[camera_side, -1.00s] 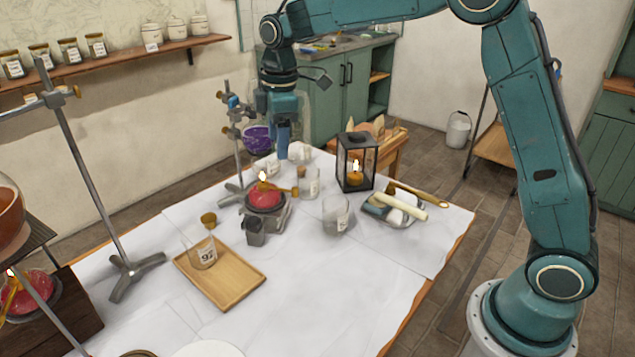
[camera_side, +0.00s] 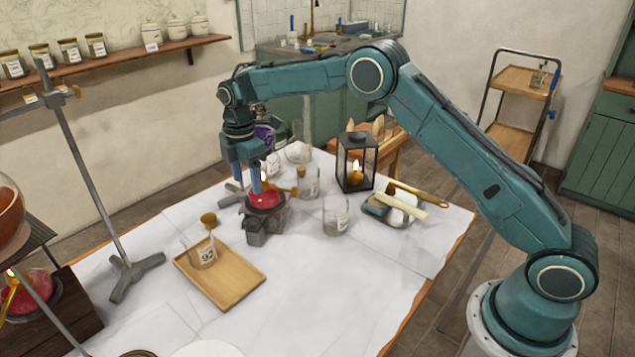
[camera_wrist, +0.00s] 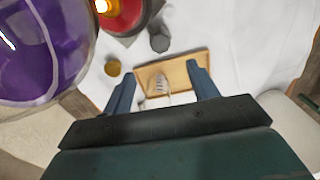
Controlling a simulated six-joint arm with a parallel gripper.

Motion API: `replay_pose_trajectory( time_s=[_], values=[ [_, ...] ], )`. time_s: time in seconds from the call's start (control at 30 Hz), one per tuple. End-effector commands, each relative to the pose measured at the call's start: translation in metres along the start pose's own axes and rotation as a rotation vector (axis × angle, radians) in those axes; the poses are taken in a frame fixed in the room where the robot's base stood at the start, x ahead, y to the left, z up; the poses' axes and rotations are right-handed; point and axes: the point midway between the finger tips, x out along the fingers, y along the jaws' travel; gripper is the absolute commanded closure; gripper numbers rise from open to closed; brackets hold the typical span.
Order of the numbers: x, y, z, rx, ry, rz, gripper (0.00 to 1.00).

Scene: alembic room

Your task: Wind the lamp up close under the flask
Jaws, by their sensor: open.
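The lamp (camera_side: 266,200) is a squat red vessel with a lit flame, on a grey stand. It also shows at the top of the wrist view (camera_wrist: 123,18). A dark grey knob-like part (camera_side: 256,236) sits at the stand's front, also in the wrist view (camera_wrist: 159,41). The flask (camera_wrist: 30,55) is round with purple liquid, large at the wrist view's left. In the side view the flask (camera_side: 265,134) is partly hidden behind my arm. My gripper (camera_side: 257,188) points down, overlapping the lamp in the side view. In the wrist view its fingers (camera_wrist: 162,82) are apart and empty.
A wooden tray (camera_side: 236,283) with a labelled beaker (camera_side: 203,254) lies in front. A lit lantern (camera_side: 356,160), a glass beaker (camera_side: 335,215) and a dish of tools (camera_side: 385,212) stand to the right. The front middle of the white tabletop is clear.

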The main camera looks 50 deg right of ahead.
Motion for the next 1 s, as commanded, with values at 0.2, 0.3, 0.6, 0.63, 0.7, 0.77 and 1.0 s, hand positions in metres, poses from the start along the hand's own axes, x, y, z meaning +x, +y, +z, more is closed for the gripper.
replay_pose_trajectory(
  time_s=[0.2, 0.3, 0.6, 0.63, 0.7, 0.77, 1.0],
  values=[
    [0.003, 0.000, 0.000, 0.001, 0.000, -0.001, 0.41],
    [0.009, -0.001, 0.000, 0.002, 0.000, -0.003, 0.41],
    [0.043, -0.001, 0.000, 0.002, -0.001, -0.005, 0.41],
    [0.047, -0.001, 0.000, 0.002, -0.001, -0.004, 0.41],
    [0.058, -0.001, 0.000, 0.002, -0.001, -0.005, 0.41],
    [0.067, -0.001, 0.000, 0.002, -0.001, -0.003, 0.41],
    [0.100, -0.001, 0.000, 0.002, 0.000, -0.003, 0.41]
  ],
)
